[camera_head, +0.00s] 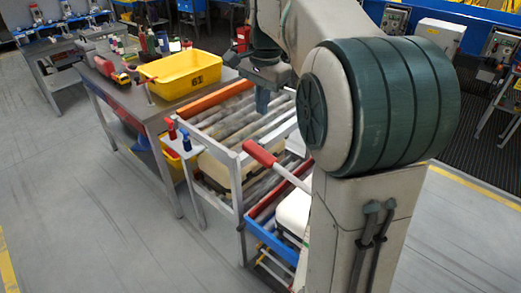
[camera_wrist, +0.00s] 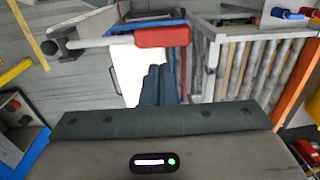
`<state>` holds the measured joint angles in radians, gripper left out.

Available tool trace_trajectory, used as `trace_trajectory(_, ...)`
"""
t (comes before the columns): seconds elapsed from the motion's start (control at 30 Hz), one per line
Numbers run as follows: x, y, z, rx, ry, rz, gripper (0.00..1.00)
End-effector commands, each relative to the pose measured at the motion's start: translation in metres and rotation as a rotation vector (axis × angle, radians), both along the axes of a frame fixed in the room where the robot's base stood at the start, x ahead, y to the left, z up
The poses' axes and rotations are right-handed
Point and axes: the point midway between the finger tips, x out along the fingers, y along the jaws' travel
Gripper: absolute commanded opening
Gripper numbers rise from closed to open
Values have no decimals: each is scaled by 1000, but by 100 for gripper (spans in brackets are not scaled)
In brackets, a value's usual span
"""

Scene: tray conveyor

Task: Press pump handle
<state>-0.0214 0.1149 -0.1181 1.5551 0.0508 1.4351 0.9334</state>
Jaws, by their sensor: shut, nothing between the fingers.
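The pump handle is a pale metal lever with a red grip (camera_head: 262,153), slanting up beside the roller conveyor's near side. In the wrist view its red grip (camera_wrist: 163,36) lies just beyond my fingertips, slightly above them in the picture. My gripper (camera_head: 262,103) is over the conveyor rollers in the head view, behind the red grip and pointing down. In the wrist view my gripper (camera_wrist: 158,72) has its fingers together, with nothing between them. It appears apart from the handle, though the exact gap is hard to tell. My arm hides part of the lever's lower end in the head view.
The upper roller conveyor (camera_head: 235,160) has a white frame and an orange side rail. A blue-edged lower conveyor (camera_head: 268,240) sits in front. A table at left holds a yellow bin (camera_head: 180,73) and bottles. Open floor (camera_head: 90,220) lies to the left.

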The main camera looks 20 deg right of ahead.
Motion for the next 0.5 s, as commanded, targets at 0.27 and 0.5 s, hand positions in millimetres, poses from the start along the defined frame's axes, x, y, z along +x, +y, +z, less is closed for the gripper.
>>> trace_trajectory(0.27,-15,-5,15,36,-75,3,0)
trace_trajectory(0.5,-16,-6,17,39,-80,4,0)
